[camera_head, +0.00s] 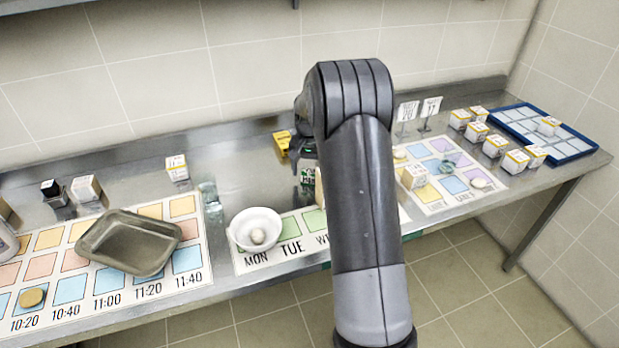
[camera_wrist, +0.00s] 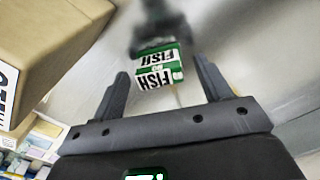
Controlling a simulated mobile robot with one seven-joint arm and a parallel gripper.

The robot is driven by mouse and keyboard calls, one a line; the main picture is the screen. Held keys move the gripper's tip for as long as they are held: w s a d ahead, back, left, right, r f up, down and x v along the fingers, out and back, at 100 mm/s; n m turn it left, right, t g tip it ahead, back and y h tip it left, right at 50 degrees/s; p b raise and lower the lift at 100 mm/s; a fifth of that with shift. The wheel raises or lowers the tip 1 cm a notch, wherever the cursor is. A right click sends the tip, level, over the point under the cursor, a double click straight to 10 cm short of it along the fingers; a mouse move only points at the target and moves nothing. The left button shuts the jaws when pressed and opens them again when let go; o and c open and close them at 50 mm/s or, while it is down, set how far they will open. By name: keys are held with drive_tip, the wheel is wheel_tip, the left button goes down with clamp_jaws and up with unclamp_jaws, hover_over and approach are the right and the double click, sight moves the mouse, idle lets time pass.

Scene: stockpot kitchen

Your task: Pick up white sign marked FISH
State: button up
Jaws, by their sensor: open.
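In the wrist view, a small green and white piece (camera_wrist: 154,78) shows the word FISH twice, upside down, in black on white. It lies ahead of and between the fingers of my gripper (camera_wrist: 161,70). The fingers are open, with a gap on both sides of it, and I see no contact. I cannot tell whether it is a flat sign or a block. In the head view my arm hides most of the gripper. A small green and white patch (camera_head: 308,177) shows beside the arm there; I cannot tell if it is the same piece.
A tan box (camera_wrist: 62,48) stands close on the left in the wrist view. On the steel counter are a white bowl (camera_head: 255,229), a grey tray (camera_head: 130,242), two small signs (camera_head: 431,106) and a blue tray (camera_head: 543,132).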

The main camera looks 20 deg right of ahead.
wheel_tip(320, 180, down, 2)
drive_tip(key=c, duration=1.1)
